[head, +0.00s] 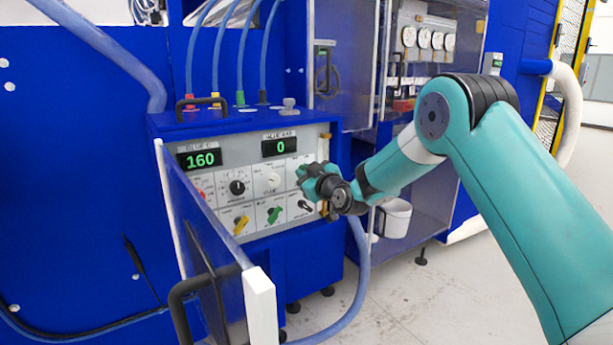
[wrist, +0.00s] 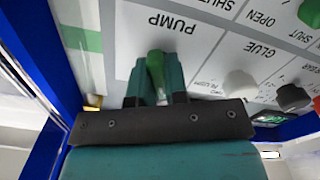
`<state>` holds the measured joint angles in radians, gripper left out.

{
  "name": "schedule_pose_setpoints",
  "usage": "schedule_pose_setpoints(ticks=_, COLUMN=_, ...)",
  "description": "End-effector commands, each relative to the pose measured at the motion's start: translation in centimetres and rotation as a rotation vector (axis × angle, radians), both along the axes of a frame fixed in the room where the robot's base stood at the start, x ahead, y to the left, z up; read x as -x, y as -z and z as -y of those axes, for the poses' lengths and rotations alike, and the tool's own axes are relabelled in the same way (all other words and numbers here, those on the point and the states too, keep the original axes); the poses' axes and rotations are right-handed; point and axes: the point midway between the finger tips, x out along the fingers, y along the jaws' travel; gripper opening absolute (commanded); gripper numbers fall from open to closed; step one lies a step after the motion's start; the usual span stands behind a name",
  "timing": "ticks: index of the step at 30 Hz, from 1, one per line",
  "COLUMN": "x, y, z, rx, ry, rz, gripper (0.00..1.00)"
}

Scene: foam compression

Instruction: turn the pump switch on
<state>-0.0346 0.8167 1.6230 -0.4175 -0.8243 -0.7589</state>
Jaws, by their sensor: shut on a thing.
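The pump switch is a green knob (wrist: 156,68) on the light panel beneath the upside-down PUMP label in the wrist view. My gripper (wrist: 157,82) has one finger on each side of the knob and is shut on it. In the head view my gripper (head: 306,172) is at the right part of the control panel (head: 217,187) of the blue cabinet and hides the pump switch. The knob's exact setting is hard to tell.
An open cabinet door (head: 262,305) with a dark handle stands in front of the panel's left side. The panel has displays reading 160 (head: 200,159) and 0 (head: 279,146), and several other knobs. A white bucket (head: 396,217) stands right of the cabinet.

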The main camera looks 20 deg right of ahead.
Motion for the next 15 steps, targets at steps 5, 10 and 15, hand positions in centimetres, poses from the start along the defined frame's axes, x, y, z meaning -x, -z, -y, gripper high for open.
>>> schedule_pose_setpoints(ticks=5, x=-0.04, y=0.16, z=0.05, rx=-0.114, ry=0.0, rz=-0.035, gripper=0.0)
schedule_pose_setpoints(ticks=10, x=-0.05, y=0.18, z=0.06, rx=-0.26, ry=0.001, rz=-0.083, gripper=0.0)
schedule_pose_setpoints(ticks=15, x=-0.06, y=0.09, z=0.08, rx=-0.415, ry=0.001, rz=-0.133, gripper=0.0)
